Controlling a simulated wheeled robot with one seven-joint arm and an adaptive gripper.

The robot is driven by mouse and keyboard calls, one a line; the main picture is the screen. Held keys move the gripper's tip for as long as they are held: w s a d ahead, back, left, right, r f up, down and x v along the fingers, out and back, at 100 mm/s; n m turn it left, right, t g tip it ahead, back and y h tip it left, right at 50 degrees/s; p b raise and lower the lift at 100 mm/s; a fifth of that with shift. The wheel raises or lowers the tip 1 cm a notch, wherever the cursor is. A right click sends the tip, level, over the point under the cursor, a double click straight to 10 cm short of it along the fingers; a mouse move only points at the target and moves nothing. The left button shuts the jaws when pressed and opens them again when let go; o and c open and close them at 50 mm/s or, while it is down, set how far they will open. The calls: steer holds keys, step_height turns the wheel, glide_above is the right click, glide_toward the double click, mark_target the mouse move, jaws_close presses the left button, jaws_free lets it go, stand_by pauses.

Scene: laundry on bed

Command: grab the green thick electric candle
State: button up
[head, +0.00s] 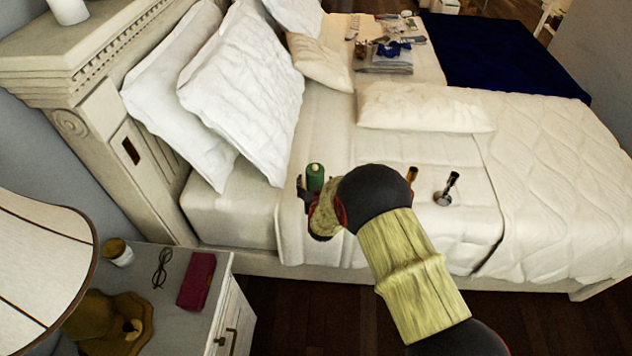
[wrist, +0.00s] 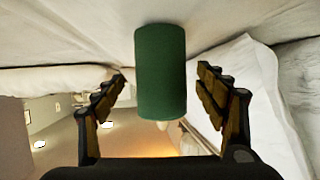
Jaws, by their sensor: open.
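The green thick candle (head: 315,177) stands on the bed near its front edge, left of the middle in the head view. In the wrist view the green candle (wrist: 160,72) is large and central, between the two fingers. My gripper (wrist: 165,95) is open, with one finger on each side of the candle and a visible gap on both sides. In the head view my gripper (head: 318,188) is at the candle, and my wrist hides part of it and of the candle's lower right side.
Two slim objects, one amber (head: 411,174) and one dark and metallic (head: 447,190), are on the bed right of my wrist. White pillows (head: 245,95) lean at the headboard. A nightstand (head: 213,262) with a lamp (head: 40,260) stands at the lower left.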

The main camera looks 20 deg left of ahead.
steer(key=x, duration=0.3)
steer(key=shift+s+f+b, duration=0.15)
steer(key=shift+b, duration=0.15)
steer(key=c, duration=1.4)
